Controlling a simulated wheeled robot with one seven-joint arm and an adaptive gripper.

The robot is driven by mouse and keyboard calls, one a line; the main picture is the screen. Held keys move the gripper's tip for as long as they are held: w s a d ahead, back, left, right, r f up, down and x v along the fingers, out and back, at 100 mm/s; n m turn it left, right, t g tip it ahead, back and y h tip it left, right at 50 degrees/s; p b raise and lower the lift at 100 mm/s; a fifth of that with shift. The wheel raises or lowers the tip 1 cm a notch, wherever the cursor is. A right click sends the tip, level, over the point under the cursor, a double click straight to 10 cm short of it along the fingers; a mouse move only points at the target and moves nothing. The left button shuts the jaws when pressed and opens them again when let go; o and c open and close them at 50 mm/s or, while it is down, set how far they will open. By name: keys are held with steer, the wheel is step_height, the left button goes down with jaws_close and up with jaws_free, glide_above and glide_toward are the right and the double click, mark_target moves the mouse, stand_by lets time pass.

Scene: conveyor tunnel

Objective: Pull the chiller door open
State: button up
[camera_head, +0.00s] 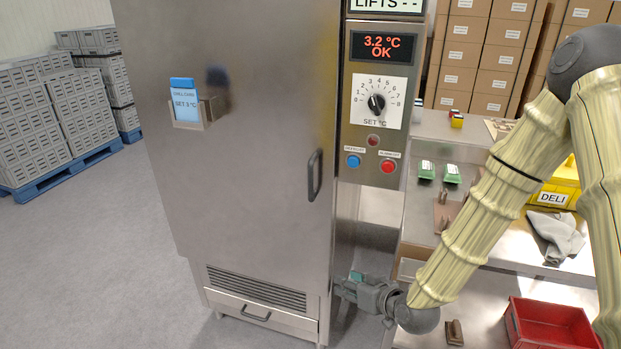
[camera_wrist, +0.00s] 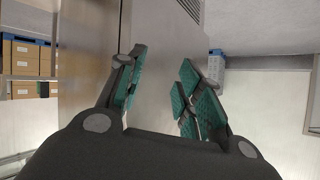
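The chiller door (camera_head: 240,130) is a tall steel panel with a dark upright handle (camera_head: 315,175) near its right edge. It looks shut; a small gap at its edge cannot be told. My gripper (camera_head: 344,287) is low at the cabinet's right front corner, well below the handle. In the wrist view my gripper (camera_wrist: 160,88) has its green-padded fingers spread apart, with nothing held between them. Steel surface of the chiller (camera_wrist: 157,45) shows beyond and between the fingers. The handle is not seen in the wrist view. Whether a fingertip touches the steel cannot be told.
A control panel (camera_head: 379,100) reads 3.2 °C OK. A steel bench (camera_head: 485,245) with green packs, a yellow DELI bin (camera_head: 556,190) and a red crate (camera_head: 548,325) stands right. Crates on blue pallets (camera_head: 66,165) are far left. The floor (camera_head: 90,250) before the door is clear.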

steer(key=w+a+r+n+t+y, duration=0.2)
steer(key=w+r, duration=0.3)
steer(key=r, duration=0.5)
step_height(320, 180, up, 12)
steer(key=n+t+y+p, duration=0.2)
glide_above(311, 200)
steer(key=shift+w+r, duration=0.2)
steer(key=shift+w, duration=0.15)
jaws_close()
